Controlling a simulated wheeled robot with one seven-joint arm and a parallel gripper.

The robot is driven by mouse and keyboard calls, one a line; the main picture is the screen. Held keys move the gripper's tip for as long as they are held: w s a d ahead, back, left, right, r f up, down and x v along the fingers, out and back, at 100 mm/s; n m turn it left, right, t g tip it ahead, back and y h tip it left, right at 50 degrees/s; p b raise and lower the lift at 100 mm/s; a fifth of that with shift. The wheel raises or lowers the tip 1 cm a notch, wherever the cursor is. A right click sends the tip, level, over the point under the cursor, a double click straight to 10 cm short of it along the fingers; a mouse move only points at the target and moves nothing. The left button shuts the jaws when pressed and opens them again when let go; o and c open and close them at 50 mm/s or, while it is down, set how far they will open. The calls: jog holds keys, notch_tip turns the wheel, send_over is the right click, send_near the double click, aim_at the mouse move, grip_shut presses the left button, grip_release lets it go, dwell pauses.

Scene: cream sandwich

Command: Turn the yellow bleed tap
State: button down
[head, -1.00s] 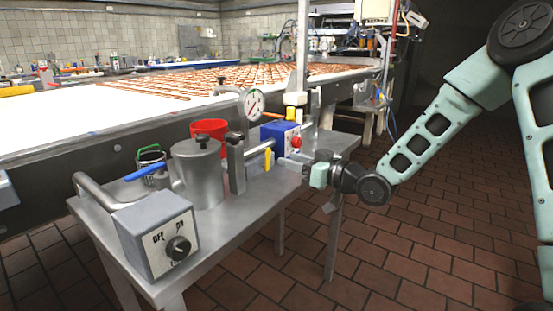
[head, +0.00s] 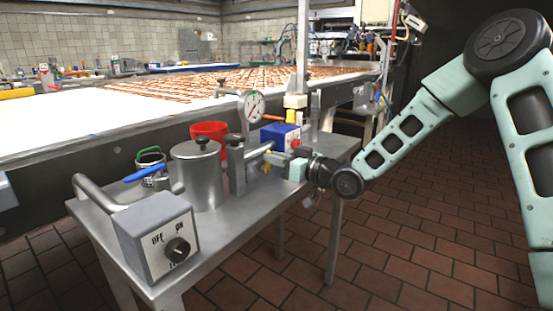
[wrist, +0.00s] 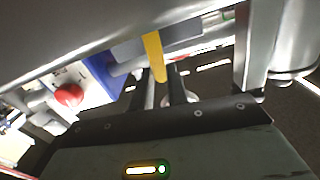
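The yellow bleed tap (head: 267,160) is a small upright lever on the metal pipework, partly hidden by my gripper in the head view. In the wrist view the tap (wrist: 154,57) hangs down from the top, with its rounded end between my two dark fingers. My gripper (wrist: 163,88) is open, with a gap between the fingers. In the head view my gripper (head: 277,158) reaches in from the right at the tap. Whether a finger touches the tap I cannot tell.
A blue box with a red button (head: 281,136) stands just behind. A pressure gauge (head: 254,105), a steel pot (head: 197,172), a red cup (head: 209,131) and a grey switch box (head: 160,238) share the steel table (head: 234,225). The brick floor at right is clear.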

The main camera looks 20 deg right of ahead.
jog(key=p, duration=0.1)
jog(key=m+p, duration=0.2)
jog(key=shift+w+d+r, duration=0.2)
jog(key=shift+w+d, duration=0.05)
jog(key=shift+d, duration=0.1)
jog(key=shift+w+d+f+m+p, duration=0.1)
jog(key=shift+m+p, duration=0.25)
jog(key=shift+m, duration=0.15)
jog(key=shift+w+d+f+m+p, duration=0.1)
jog(key=shift+m+p, duration=0.25)
jog(key=shift+m, duration=0.15)
jog(key=shift+d+f+m, duration=0.1)
jog(key=shift+f+m, duration=0.15)
jog(key=shift+m, duration=0.05)
jog(key=c, duration=1.4)
grip_release()
jog(key=shift+o, duration=0.2)
jog(key=shift+s, duration=0.1)
jog(key=p+v, duration=0.1)
jog(key=v, duration=1.6)
jog(key=shift+d, duration=0.1)
